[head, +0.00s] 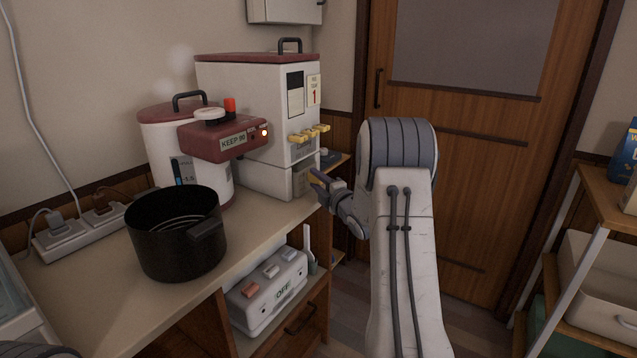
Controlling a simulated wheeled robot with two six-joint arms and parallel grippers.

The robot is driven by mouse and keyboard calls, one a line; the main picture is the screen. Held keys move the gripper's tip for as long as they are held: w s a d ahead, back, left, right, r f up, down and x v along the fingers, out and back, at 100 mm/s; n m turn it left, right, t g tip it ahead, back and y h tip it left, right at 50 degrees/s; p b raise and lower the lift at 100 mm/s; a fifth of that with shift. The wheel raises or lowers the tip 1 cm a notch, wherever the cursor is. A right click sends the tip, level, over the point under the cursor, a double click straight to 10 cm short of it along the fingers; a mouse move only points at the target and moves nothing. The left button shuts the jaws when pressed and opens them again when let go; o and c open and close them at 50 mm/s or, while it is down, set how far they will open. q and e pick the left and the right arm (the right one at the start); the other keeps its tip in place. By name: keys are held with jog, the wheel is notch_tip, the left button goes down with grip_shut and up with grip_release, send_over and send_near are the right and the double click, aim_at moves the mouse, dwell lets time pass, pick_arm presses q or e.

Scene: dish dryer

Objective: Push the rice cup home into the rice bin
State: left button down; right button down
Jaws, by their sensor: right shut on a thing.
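The rice bin (254,120) is the tall white box with a dark red lid at the back of the counter. Yellow levers (308,134) stick out of its front. The fingers are small and dark here, and the exact grip is hard to see. My left gripper is out of the picture.
A white and red hot-water pot (160,135) stands left of the bin. A black cooking pot (176,240) sits on the counter in front. A power strip (80,226) lies at the left. A white switch box (268,294) is on the shelf below.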

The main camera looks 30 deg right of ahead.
jog(key=shift+w+a, duration=0.25)
jog(key=shift+w, duration=0.3)
jog(key=shift+c, duration=2.1)
grip_release()
jog(key=shift+s, duration=0.1)
